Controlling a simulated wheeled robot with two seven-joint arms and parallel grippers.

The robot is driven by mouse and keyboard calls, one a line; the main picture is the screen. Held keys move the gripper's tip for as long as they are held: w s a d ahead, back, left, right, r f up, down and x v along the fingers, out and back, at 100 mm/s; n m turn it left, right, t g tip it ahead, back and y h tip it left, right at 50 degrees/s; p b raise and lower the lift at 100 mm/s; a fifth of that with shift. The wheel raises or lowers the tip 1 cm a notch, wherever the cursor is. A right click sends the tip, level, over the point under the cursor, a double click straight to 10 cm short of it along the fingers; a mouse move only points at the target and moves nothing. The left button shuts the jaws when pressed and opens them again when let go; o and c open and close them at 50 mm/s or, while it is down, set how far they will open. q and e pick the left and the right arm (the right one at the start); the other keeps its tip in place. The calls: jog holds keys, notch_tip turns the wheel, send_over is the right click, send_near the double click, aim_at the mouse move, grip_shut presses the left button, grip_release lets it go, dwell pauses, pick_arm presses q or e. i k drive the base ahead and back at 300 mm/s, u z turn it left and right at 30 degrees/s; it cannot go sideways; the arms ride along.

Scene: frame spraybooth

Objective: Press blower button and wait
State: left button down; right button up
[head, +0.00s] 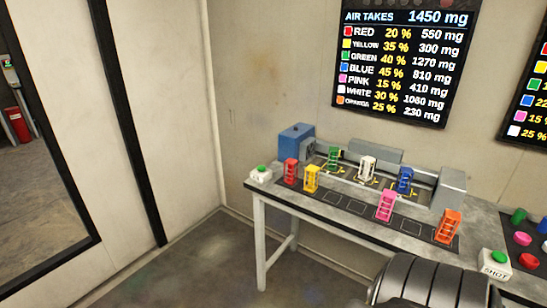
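A white box with a green button (262,171) sits on the left end of the table. I can read no label on it, so I cannot tell whether it is the blower button. A second white box with a green button (497,257) stands at the lower right and seems to read "SHOT". Nothing touches either button. Neither of my grippers is in view.
The table (345,232) holds small coloured frames, such as red (291,172) and orange (447,227), and a blue block (296,139). A wall screen (405,60) lists colours and amounts. A dark ribbed shape (430,284) fills the bottom right. Floor at left is clear.

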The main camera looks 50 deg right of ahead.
aim_at(261, 169)
jog(key=z, duration=0.75)
jog(key=i, duration=1.1)
jog(key=z, duration=1.65)
jog(key=i, duration=0.55)
jog(key=z, duration=0.45)
